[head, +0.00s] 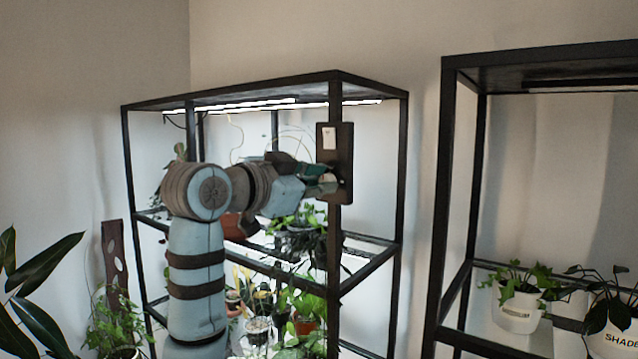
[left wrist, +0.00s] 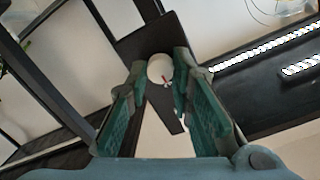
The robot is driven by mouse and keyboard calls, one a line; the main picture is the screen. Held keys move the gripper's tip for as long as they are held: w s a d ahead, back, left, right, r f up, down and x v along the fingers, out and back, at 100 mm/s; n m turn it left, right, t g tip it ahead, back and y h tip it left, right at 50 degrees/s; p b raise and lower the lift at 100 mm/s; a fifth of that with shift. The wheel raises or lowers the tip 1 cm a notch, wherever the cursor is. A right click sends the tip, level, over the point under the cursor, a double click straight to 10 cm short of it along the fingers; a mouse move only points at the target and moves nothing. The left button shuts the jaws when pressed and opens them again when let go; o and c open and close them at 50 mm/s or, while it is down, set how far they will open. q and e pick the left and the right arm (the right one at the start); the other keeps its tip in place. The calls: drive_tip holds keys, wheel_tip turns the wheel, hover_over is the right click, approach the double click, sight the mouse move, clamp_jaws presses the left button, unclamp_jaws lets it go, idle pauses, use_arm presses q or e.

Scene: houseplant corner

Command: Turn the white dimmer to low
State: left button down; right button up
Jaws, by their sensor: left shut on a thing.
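The white dimmer (left wrist: 158,67) is a round white knob with a small red pointer mark, on a black plate (left wrist: 145,40). My left gripper (head: 326,186) reaches the plate from the left. In the left wrist view its green-padded fingers (left wrist: 160,70) stand on both sides of the knob, shut on it. My right gripper is not in view.
The black shelf frame (head: 372,268) holds several potted plants below my left arm. A lit strip lamp (head: 350,103) runs under its top. A second black rack (head: 440,215) with white pots (head: 517,312) stands at the right. A broad-leaved plant (head: 40,318) is at lower left.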

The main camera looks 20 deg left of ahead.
use_arm(q)
drive_tip(key=shift+a+f+n+h, duration=0.15)
drive_tip(key=shift+n+h, duration=0.3)
drive_tip(key=shift+n, duration=3.5)
drive_tip(key=shift+d+f+n+h, duration=0.1)
drive_tip(key=shift+n+h, duration=0.35)
drive_tip(key=shift+n, duration=3.5)
drive_tip(key=c, duration=1.8)
unclamp_jaws()
drive_tip(key=o, duration=0.4)
drive_tip(key=shift+a+r, duration=0.1)
drive_tip(key=shift+s+a, duration=0.1)
